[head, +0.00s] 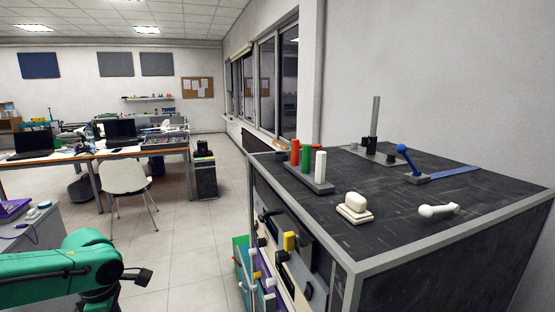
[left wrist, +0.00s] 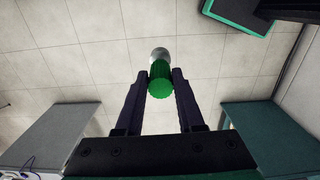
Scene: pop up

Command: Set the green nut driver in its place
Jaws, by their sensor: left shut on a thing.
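In the left wrist view, the two dark fingers of my left gripper (left wrist: 160,82) are shut on the green nut driver (left wrist: 160,80). Its ribbed green handle lies between the fingertips, with a round grey part beyond it. Bare floor tiles show behind it. In the head view, my green left arm comes in at the lower left, left of the cabinet and apart from it; the held driver cannot be made out there. A grey rack (head: 318,186) on the cabinet top bears upright orange, green and white handles. My right gripper is in neither view.
The black cabinet top (head: 400,232) also bears a white block (head: 354,207), a white knobbed piece (head: 438,210), a blue lever (head: 405,157) and a grey post (head: 375,118). Knobs and handles stick out from its front. A white chair (head: 125,177) stands behind my arm.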

